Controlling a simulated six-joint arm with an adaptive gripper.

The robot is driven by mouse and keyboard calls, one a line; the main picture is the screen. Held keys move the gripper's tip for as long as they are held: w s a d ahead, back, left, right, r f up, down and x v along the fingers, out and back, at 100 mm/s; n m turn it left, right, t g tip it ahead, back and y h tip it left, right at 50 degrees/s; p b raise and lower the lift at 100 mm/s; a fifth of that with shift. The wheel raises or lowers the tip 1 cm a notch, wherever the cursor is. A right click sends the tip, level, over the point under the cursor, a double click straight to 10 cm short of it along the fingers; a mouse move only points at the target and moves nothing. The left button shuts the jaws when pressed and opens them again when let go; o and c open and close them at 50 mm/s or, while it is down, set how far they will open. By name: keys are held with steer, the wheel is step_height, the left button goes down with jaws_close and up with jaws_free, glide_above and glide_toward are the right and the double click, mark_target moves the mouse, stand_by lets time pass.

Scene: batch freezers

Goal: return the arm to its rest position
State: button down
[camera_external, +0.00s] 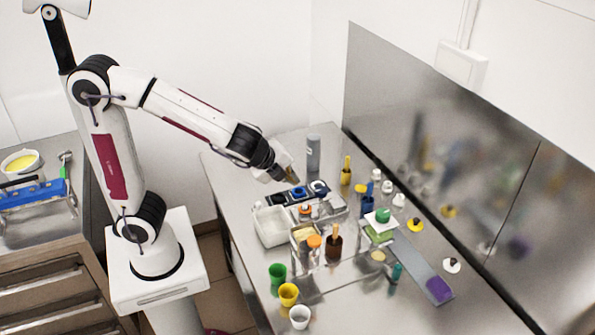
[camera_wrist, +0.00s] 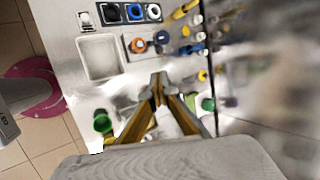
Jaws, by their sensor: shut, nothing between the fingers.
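My gripper (camera_wrist: 158,88) shows in the wrist view with its two fingers meeting at the tips, shut and empty. In the external view my gripper (camera_external: 292,179) hangs above the back left part of the metal table (camera_external: 226,170), over the dark tray with cups. My arm reaches out to the right from its white pedestal, bent at the elbow. No object is held. Whether the fingertips touch anything below cannot be told from the wrist view.
A white bin (camera_external: 271,226), a grey cylinder (camera_external: 313,153), a brown bottle (camera_external: 334,246) and green (camera_external: 277,273) and yellow (camera_external: 288,293) cups crowd the table. A steel panel (camera_external: 440,150) rises along its right side. A drawer counter (camera_external: 40,275) stands at left.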

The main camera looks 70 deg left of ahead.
steer(key=s+a+r+n+h, duration=0.1)
steer(key=s+a+n, duration=0.1)
steer(key=s+n, duration=0.6)
steer(key=s+a+r+n+g+h, duration=0.1)
steer(key=s+a+n+h, duration=0.1)
steer(key=s+n, duration=0.7)
steer(key=s, duration=0.2)
steer(key=shift+s+a+r, duration=0.3)
steer(key=shift+s, duration=0.05)
